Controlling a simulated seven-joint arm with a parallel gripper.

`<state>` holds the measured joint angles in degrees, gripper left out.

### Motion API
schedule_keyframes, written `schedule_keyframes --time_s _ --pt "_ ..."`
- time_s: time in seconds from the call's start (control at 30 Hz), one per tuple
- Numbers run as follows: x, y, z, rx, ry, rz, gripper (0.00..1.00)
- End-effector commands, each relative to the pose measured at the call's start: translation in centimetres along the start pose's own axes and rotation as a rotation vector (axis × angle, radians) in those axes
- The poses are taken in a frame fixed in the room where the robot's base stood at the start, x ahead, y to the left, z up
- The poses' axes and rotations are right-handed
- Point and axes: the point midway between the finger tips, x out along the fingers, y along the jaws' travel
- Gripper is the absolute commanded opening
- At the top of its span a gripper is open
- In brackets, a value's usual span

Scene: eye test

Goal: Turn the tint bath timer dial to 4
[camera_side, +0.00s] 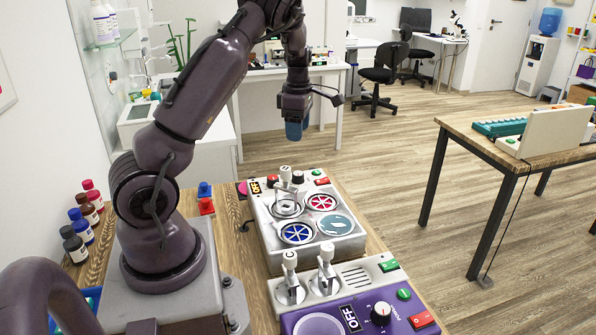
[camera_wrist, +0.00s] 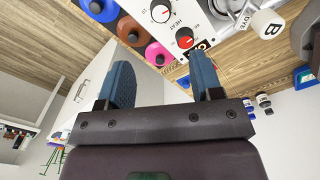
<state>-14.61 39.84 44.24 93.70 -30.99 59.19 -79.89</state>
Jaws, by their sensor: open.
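My gripper (camera_side: 296,131) hangs in the air above the far end of the machines, its blue fingers pointing down. In the wrist view my gripper (camera_wrist: 163,78) is open, with nothing between its fingers. In the side view a black dial (camera_side: 381,313) with a white pointer sits on the purple front panel. A dark knob (camera_side: 297,177) stands at the far edge of the rear machine (camera_side: 330,248). I cannot read which dial is the timer or its setting.
White upright levers (camera_side: 326,262) stand on the front machine. Red and blue round inserts (camera_side: 297,233) sit in the rear machine's top. Dye bottles (camera_side: 75,243) line the left wall. Red and blue blocks (camera_side: 206,206) stand beside my base. A second table (camera_side: 500,150) is at right, apart.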

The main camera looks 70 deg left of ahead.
Motion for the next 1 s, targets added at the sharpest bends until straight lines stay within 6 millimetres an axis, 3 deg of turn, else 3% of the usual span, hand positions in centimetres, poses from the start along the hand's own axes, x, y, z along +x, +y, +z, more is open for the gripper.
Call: schedule_keyframes --time_s 0.27,0.7,1.0 --pt "2.0 -0.1 0.1 -0.075 -0.003 -0.008 0.60" --pt "10.7 -0.2 0.0 -0.071 -0.003 -0.008 0.60" --pt "12.9 -0.1 0.1 -0.070 -0.005 -0.004 0.60"
